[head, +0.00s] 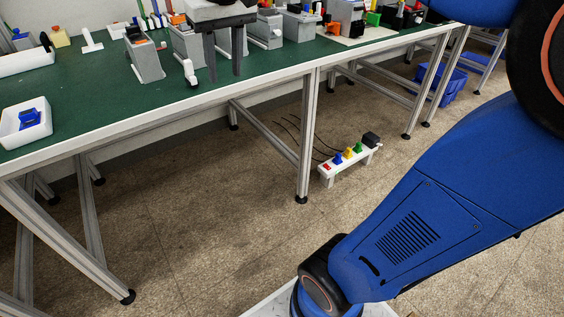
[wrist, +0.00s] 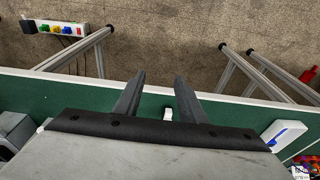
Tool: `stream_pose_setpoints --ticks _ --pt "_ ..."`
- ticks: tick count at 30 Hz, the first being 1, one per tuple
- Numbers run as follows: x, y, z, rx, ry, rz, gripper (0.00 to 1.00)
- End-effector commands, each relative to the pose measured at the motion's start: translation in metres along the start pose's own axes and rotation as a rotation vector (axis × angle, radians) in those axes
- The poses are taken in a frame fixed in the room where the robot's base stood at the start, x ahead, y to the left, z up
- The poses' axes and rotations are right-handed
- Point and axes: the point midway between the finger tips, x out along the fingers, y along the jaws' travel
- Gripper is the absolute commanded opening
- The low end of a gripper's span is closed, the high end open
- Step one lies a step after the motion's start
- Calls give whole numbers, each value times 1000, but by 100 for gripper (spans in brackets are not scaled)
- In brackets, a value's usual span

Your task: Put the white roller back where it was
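A small white piece (head: 190,72), which looks like the white roller, lies on the green bench top near its front edge, in front of the grey bins. It also shows in the wrist view (wrist: 168,113), between the fingers in the picture and below them on the bench. My gripper (head: 225,77) points down over the bench, just right of the white piece in the head view. In the wrist view my gripper (wrist: 160,80) has its two dark fingers apart with nothing held. The height gap to the white piece is hard to judge.
A white tray with a blue part (head: 10,134) sits at the left, and a white T-shaped piece (head: 90,41) lies farther back. The green top (head: 100,92) between them is clear.

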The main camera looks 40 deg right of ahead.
Motion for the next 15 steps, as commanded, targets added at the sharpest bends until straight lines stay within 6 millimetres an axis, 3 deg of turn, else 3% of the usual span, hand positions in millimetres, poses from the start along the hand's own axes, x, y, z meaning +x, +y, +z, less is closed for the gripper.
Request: stream_pose_setpoints --ticks 3,15 --pt "19 8 42 1 42 0 37" --pt "109 26 169 -2 179 7 37"
